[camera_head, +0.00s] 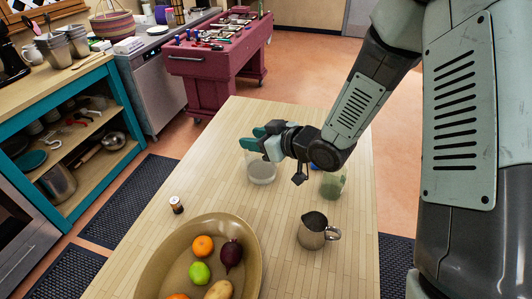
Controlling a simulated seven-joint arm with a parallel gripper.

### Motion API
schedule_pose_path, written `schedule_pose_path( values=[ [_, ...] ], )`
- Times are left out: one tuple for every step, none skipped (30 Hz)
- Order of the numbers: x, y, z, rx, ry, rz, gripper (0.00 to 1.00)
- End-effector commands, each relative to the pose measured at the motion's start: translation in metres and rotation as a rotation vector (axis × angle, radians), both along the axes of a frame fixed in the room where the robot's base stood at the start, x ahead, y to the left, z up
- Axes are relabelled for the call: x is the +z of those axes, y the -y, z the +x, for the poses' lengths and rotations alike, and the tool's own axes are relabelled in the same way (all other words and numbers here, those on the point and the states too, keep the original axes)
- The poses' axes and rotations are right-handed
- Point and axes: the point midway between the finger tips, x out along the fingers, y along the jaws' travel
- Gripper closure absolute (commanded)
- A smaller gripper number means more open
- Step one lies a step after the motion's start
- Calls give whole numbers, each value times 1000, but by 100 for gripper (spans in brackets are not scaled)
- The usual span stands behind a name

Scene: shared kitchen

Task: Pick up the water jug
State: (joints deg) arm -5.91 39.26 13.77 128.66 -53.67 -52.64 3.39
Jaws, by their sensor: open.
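My gripper (250,138) is over the wooden table, with its two teal fingers apart and pointing left. Just below it stands a clear glass vessel (262,172), upright, its upper part partly hidden by the gripper. A brown-grey metal pitcher with a handle on its right (312,236) stands upright nearer the camera. A greenish glass vessel (332,186) stands to the right, partly behind my arm. I cannot tell for sure which of these is the water jug. My gripper holds nothing that I can see.
A large bowl of fruit and vegetables (252,240) sits at the table's near left. A bit of something blue shows behind my wrist. The table (220,180) is clear between jar and glass vessel.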

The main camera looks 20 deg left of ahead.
Motion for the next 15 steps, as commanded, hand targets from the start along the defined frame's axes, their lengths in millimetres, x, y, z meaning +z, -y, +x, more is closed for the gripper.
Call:
schedule_pose_path(
  values=[
    [-32, -1, -2, 1, -13, -2, 60],
    [-45, -1, -2, 2, -11, -2, 60],
    [-65, -1, -2, 2, -10, -4, 60],
    [-77, -1, -1, 2, -7, -1, 60],
    [-90, 0, -2, 2, -6, -3, 60],
    [-104, -1, -1, 3, -3, -2, 60],
    [-114, -1, -1, 3, -3, -2, 60],
    [-123, 0, 0, 2, -2, -2, 60],
    [-133, 0, 0, 2, 0, -1, 60],
    [-140, 0, 0, 3, 1, -1, 60],
    [-145, -1, 0, 3, 1, 0, 60],
    [-151, -1, 0, 3, 1, 0, 60],
    [-155, -1, 1, 2, 3, 1, 60],
    [-158, 0, 1, 3, 4, 0, 60],
    [-161, 0, 1, 3, 4, 0, 60]
  ],
)
